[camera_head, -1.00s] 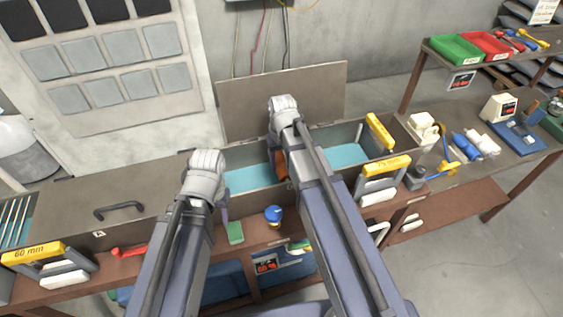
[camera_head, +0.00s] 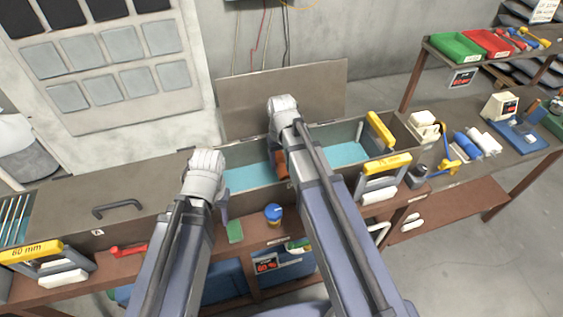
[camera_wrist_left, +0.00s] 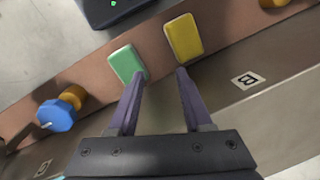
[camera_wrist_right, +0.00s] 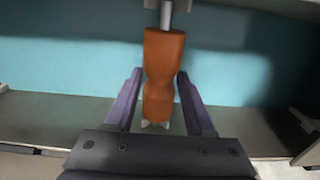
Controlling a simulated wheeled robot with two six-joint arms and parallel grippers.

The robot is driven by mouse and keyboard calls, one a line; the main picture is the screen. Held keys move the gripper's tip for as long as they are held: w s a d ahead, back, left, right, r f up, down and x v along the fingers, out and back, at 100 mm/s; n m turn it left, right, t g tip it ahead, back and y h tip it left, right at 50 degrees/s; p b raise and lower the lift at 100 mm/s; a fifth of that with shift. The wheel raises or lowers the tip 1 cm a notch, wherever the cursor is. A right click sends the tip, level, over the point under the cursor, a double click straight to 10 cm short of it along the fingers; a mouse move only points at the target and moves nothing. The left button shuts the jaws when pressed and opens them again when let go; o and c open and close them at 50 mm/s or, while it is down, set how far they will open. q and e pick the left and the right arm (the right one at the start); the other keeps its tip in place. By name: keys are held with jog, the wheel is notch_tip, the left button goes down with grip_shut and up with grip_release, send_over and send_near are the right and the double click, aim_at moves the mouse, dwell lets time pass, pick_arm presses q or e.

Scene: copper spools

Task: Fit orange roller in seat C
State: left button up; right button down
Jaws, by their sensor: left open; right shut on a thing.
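The orange roller (camera_wrist_right: 163,75) has a narrowed waist and lies lengthwise across the blue-floored trough, seen in the right wrist view. It also shows partly in the head view (camera_head: 281,164), beside my right arm. My right gripper (camera_wrist_right: 160,80) is shut on the roller near its waist. A metal shaft (camera_wrist_right: 166,16) shows at the roller's far end, by a grey block; a pale tip shows at its near end. My left gripper (camera_wrist_left: 160,74) is open and empty above the front ledge.
A green block (camera_wrist_left: 127,63), a yellow block (camera_wrist_left: 184,37) and a blue-and-yellow knob (camera_wrist_left: 58,113) are on the ledge. Yellow-handled frames (camera_head: 385,166) stand along the front. A raised lid (camera_head: 310,95) is behind the trough. The right bench holds bins and tools.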

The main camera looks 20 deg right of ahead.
pick_arm(q)
jog(key=shift+f, duration=0.1)
pick_arm(e)
jog(key=shift+f, duration=0.1)
jog(key=shift+c, duration=0.9)
grip_release()
notch_tip(320, 180, up, 8)
jog(key=p, duration=0.7)
jog(key=shift+p, duration=0.4)
pick_arm(q)
notch_tip(320, 180, up, 8)
jog(key=shift+f, duration=0.15)
pick_arm(e)
jog(key=shift+f, duration=0.1)
